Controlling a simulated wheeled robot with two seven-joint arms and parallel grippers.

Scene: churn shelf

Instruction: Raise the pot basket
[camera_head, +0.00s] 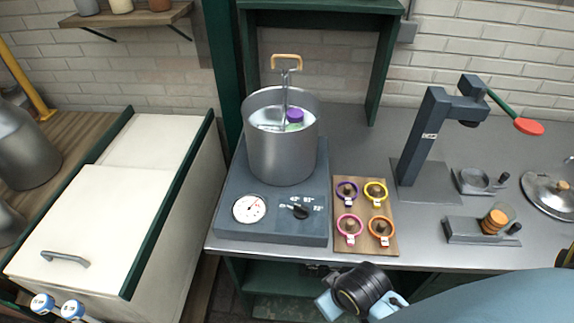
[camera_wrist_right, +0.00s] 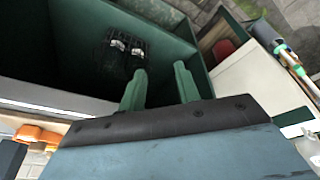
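The steel pot (camera_head: 282,150) stands on a grey heater base (camera_head: 270,222) with a dial and a knob. The basket's upright stem rises from the pot, topped by a yellow handle (camera_head: 286,58). Inside the pot a purple-capped item (camera_head: 295,115) and something green show; the basket's body is hidden by the pot wall. My right gripper (camera_wrist_right: 160,78) is open, its two fingers apart with nothing between them. In the head view my right wrist is low in front of the bench edge, well below and right of the pot. My left gripper cannot be made out.
A wooden board with several coloured rings (camera_head: 365,215) lies right of the heater. A dark press with a red-ended lever (camera_head: 430,140) stands further right. A green shelf frame (camera_head: 382,62) rises behind the pot. A white chest (camera_head: 95,220) stands left.

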